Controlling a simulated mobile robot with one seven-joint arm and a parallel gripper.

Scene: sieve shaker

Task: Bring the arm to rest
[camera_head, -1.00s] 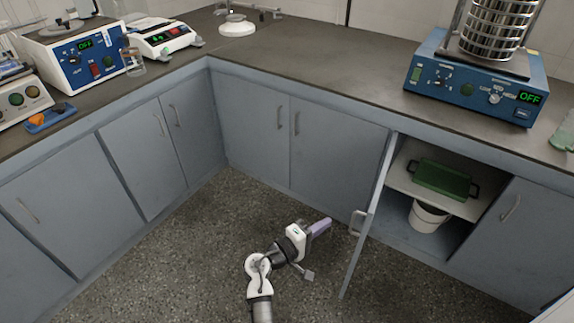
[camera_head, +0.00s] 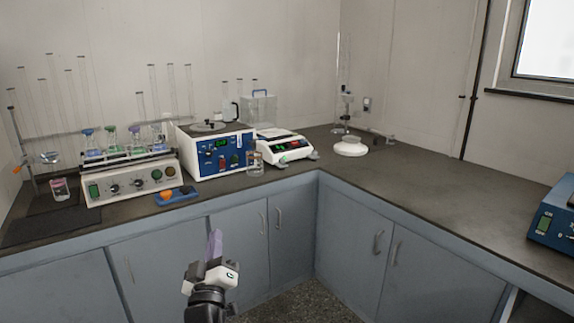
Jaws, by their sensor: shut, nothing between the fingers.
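My gripper (camera_head: 214,248) shows low in the head view, left of the middle, in front of the blue-grey cabinet doors. It has a white body and pale purple fingers that point up and away. The fingers are together with nothing held between them. The gripper is clear of the counter and seems to touch nothing. My dark wrist runs down out of the bottom of the picture, so the rest of the arm is hidden.
A dark counter (camera_head: 432,200) runs round the corner above the cabinets. It bears a flask shaker (camera_head: 130,182), a blue-fronted device (camera_head: 215,155), a white balance-like device (camera_head: 283,148) and, at right, a blue shaker base (camera_head: 548,222). Free floor (camera_head: 300,305) shows below.

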